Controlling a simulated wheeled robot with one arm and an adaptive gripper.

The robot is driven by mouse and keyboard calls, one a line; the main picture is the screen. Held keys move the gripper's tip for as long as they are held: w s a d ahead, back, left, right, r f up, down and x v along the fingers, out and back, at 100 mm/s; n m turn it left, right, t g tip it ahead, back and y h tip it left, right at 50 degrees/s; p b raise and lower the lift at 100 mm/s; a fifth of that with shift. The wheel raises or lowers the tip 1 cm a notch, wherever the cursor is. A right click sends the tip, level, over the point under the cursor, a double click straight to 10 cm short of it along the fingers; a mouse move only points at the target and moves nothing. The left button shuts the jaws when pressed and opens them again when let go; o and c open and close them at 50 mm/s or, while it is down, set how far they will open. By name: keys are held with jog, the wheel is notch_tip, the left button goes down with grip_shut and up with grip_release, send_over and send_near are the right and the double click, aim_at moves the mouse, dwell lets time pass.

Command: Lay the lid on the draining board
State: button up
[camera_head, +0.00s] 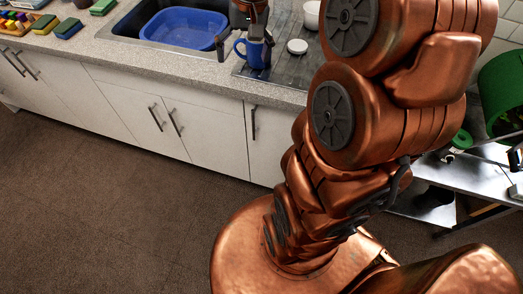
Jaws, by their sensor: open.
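A small white round piece that looks like the lid (297,46) lies flat on the grey ridged draining board (285,72) right of the sink. My gripper (244,46) points down over the left part of the board. Its dark fingers are spread apart, left of the lid and not touching it. A blue mug (256,54) stands on the board at the gripper, seemingly between or just behind the fingers; I cannot tell if they touch it. My arm hides the right part of the board.
A blue basin (186,28) sits in the sink left of the gripper. A white vessel (311,14) stands behind the lid, partly hidden by my arm. Sponges (69,28) lie on the counter at far left. A green bin (502,92) is at right.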

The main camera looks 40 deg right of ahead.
jog(key=s+a+f+n, duration=0.1)
jog(key=s+a+f, duration=0.1)
jog(key=s, duration=0.5)
jog(key=s+a+f+n+g+h, duration=0.1)
jog(key=s+a+f+n, duration=0.1)
jog(key=s+a, duration=0.3)
jog(key=s+a+f+n+g, duration=0.1)
jog(key=s+a, duration=0.3)
jog(key=s, duration=0.5)
jog(key=shift+s+f+n+h, duration=0.15)
jog(key=shift+f+n+h, duration=0.25)
jog(key=shift+f+n, duration=0.25)
jog(key=shift+c, duration=0.4)
